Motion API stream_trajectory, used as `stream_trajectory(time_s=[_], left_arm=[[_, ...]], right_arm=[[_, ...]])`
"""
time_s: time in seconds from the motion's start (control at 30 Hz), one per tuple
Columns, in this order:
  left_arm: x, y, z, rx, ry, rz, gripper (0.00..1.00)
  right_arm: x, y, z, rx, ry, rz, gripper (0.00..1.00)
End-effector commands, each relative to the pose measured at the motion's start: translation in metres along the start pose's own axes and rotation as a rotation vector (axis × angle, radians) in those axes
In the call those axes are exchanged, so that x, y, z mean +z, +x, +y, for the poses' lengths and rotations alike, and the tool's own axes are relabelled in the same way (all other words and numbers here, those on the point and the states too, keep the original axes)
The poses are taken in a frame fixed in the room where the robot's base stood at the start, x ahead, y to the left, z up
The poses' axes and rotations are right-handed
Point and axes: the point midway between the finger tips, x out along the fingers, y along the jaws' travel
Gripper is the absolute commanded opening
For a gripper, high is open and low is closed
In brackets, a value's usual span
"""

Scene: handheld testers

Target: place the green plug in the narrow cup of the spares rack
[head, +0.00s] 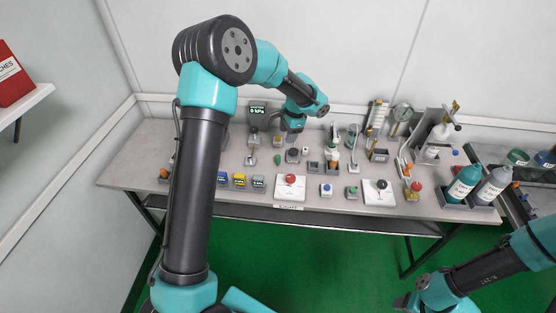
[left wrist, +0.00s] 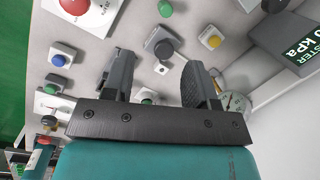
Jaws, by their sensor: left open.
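A small green piece, apparently the green plug (head: 277,159), stands on the table left of a dark round knob (head: 292,155). It also seems to show at the top of the left wrist view (left wrist: 165,8). My left gripper (head: 291,134) is above the back of the table, just behind these pieces. In the left wrist view its two fingers are spread and nothing is held between them. I cannot surely tell the spares rack or its narrow cup; small grey holders (head: 314,167) stand right of the knob. My right gripper (head: 402,302) is low at the right, away from the table, its jaws unclear.
A red button (head: 291,179), a blue button (head: 326,189) and a green button (head: 352,191) line the front. A tester display (head: 258,110) stands at the back. Bottles (head: 463,184) and a gauge (head: 402,112) are at the right. The table is crowded.

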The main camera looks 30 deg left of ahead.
Motion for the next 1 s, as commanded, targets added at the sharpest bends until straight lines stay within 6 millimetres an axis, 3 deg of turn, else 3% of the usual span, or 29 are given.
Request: stream_trajectory(time_s=[0.2, 0.4, 0.77, 1.0], left_arm=[[-0.015, -0.021, 0.013, -0.076, 0.479, -0.106, 0.52], [-0.022, -0.032, 0.017, -0.105, 0.711, -0.169, 0.52], [-0.022, -0.033, 0.017, -0.106, 0.733, -0.175, 0.52], [-0.019, -0.011, 0.014, -0.103, 0.73, -0.176, 0.52]], right_arm=[[0.0, 0.0, 0.0, 0.0, 0.0, 0.0, 0.53], [0.0, 0.0, 0.0, 0.0, 0.0, 0.0, 0.53], [0.0, 0.0, 0.0, 0.0, 0.0, 0.0, 0.53], [0.0, 0.0, 0.0, 0.0, 0.0, 0.0, 0.53]])
